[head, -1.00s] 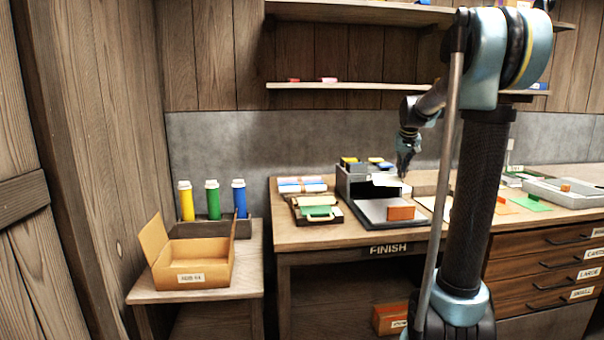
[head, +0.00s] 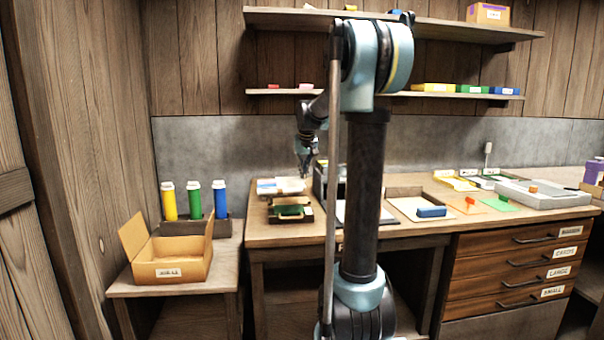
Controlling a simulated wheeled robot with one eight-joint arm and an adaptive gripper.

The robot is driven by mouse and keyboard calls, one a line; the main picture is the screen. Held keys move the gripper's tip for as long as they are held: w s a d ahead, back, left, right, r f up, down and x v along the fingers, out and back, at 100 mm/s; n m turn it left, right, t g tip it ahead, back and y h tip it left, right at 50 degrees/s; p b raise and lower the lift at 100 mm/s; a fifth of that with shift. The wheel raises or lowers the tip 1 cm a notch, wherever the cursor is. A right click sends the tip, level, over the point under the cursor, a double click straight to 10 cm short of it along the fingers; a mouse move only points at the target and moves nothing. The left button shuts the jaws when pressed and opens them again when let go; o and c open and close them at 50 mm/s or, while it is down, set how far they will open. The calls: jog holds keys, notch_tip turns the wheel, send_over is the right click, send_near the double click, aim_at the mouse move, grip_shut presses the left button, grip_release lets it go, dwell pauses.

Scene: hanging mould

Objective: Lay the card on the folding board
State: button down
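My gripper (head: 305,173) hangs over the back left of the bench, small and dark, with its fingers too small to read. A pale, flat, card-like piece (head: 292,185) shows just below the fingertips, over a white and blue stack (head: 266,186). I cannot tell whether it is held or lies on the stack. A grey board (head: 346,212) lies right of it, mostly hidden behind my arm. A tan board (head: 407,203) with a blue block (head: 432,212) lies farther right. I cannot tell for sure which one is the folding board.
A green-handled item (head: 290,211) lies in front of the stack. A grey box (head: 321,182) stands beside my gripper, partly hidden. An open carton (head: 172,262) and yellow, green and blue bottles stand on the left side table (head: 180,288). A grey tray (head: 540,196) lies at right.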

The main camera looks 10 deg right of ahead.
jog(key=shift+s, duration=0.1)
dwell(0.3)
send_over(303, 198)
jog(key=s, duration=0.2)
jog(key=shift+f, duration=3.5)
jog(key=shift+s, duration=0.1)
jog(key=shift+f, duration=0.95)
jog(key=c, duration=1.7)
grip_release()
